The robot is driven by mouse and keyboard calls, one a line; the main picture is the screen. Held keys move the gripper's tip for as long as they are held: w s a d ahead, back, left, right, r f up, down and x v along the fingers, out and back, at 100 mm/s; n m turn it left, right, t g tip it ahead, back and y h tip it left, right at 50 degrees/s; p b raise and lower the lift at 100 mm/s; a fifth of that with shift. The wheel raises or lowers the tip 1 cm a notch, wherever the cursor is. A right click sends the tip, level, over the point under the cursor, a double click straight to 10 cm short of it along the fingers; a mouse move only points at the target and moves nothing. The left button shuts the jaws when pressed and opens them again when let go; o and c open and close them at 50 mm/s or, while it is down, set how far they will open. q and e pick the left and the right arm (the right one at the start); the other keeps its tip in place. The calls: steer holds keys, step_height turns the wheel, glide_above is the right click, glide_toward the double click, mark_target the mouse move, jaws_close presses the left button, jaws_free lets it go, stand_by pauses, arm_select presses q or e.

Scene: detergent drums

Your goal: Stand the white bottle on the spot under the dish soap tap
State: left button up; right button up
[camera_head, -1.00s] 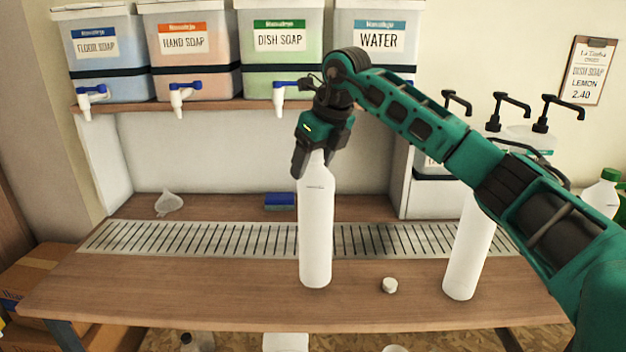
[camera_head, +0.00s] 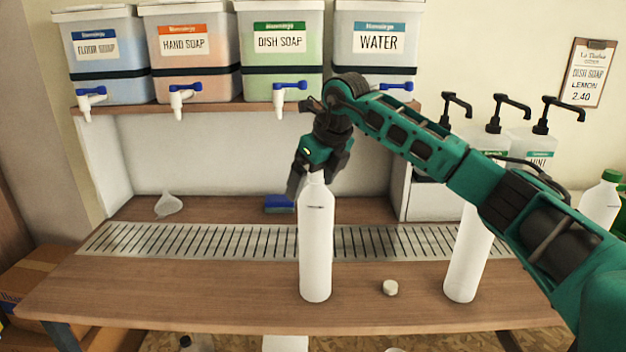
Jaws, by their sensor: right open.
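No marked spot can be made out on the grate. My left gripper is not in view.
A second white bottle (camera_head: 466,260) stands at right, partly behind my right arm. A white cap (camera_head: 390,288) lies between the bottles. A blue sponge (camera_head: 278,203) and a clear funnel (camera_head: 168,204) lie behind the grate. Pump bottles (camera_head: 494,125) stand at back right. The counter's left is clear.

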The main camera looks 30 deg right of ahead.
arm_select(q)
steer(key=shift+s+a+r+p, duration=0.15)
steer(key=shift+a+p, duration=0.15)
steer(key=shift+p, duration=0.3)
arm_select(e)
steer(key=v, duration=1.2)
